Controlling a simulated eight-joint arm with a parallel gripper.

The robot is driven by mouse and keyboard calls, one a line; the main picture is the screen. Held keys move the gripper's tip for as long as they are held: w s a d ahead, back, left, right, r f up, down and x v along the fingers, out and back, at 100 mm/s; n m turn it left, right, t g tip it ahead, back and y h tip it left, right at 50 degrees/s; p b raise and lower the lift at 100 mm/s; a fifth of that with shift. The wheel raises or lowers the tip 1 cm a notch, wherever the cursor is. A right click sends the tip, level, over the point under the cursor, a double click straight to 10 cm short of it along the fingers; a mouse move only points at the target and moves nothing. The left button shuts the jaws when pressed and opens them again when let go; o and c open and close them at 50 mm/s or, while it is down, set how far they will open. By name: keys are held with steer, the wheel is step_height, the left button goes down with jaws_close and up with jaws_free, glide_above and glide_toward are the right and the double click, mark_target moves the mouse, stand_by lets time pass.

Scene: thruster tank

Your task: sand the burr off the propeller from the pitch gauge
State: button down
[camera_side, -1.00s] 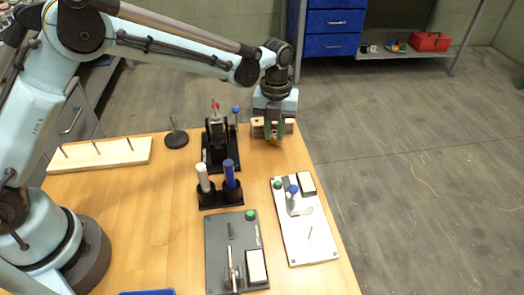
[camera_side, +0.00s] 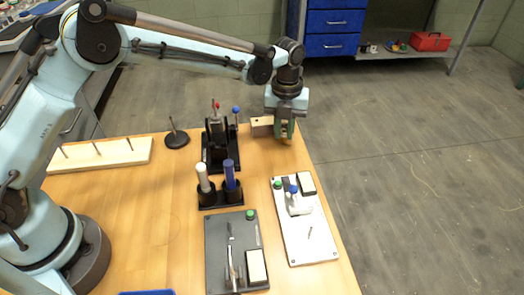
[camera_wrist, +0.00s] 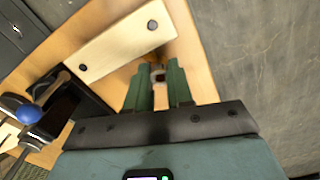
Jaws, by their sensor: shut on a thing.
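My gripper (camera_side: 288,131) hangs at the far right corner of the table, fingers down. In the wrist view its green fingers (camera_wrist: 157,90) are shut on a small piece (camera_wrist: 158,74) with a dark hole in its end. A small brass-coloured part (camera_side: 287,141) shows at the fingertips in the side view; the fingers hide most of it. A pale wooden block (camera_side: 262,126) with dark holes stands beside the gripper; it fills the upper part of the wrist view (camera_wrist: 125,40). I cannot tell which item is the propeller or the pitch gauge, and no burr shows.
A black fixture (camera_side: 220,160) with red and blue knobs stands left of the gripper. Nearer are a holder with white and blue handles (camera_side: 221,197), a white plate (camera_side: 322,243) and a dark plate (camera_side: 217,265). A pegged board (camera_side: 75,159) lies at left.

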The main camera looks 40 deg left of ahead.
steer(key=shift+a, duration=0.15)
steer(key=shift+s+a, duration=0.35)
steer(key=shift+s, duration=0.15)
steer(key=shift+s+a, duration=0.1)
steer(key=shift+s+a, duration=0.35)
steer(key=shift+a, duration=0.05)
steer(key=shift+s+a, duration=0.1)
steer(key=shift+s, duration=0.05)
steer(key=shift+s+a, duration=0.3)
steer(key=shift+a, duration=0.1)
steer(key=shift+r, duration=0.15)
steer(key=shift+s+d+r, duration=0.25)
steer(key=shift+r, duration=0.55)
steer(key=shift+s+d+r, duration=0.2)
steer(key=shift+d+r, duration=0.05)
steer(key=shift+r, duration=0.5)
steer(key=shift+s+d+r, duration=0.25)
steer(key=shift+r, duration=0.55)
